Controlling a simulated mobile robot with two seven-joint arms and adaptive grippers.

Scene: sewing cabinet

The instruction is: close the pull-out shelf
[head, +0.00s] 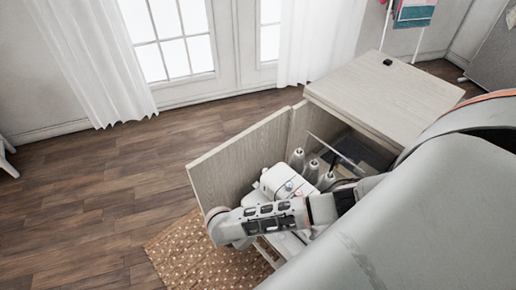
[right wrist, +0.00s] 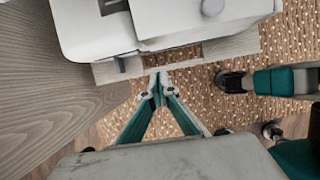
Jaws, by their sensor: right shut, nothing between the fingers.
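The pull-out shelf (right wrist: 232,45) shows in the right wrist view as a pale wooden edge under the white sewing machine (right wrist: 165,20). It is pulled out of the wooden cabinet (head: 375,90), and the machine (head: 285,185) stands out past the cabinet front in the head view. My right gripper (right wrist: 158,80) is shut and empty. Its tips are at the shelf's front edge in the right wrist view; I cannot tell whether they touch. In the head view my right arm covers the gripper and most of the shelf.
The cabinet door (head: 240,155) stands open left of the machine; it also shows in the right wrist view (right wrist: 50,85). Several thread cones (head: 312,170) stand behind the machine. A dotted brown rug (head: 195,255) lies below. The wooden floor (head: 90,190) at left is clear.

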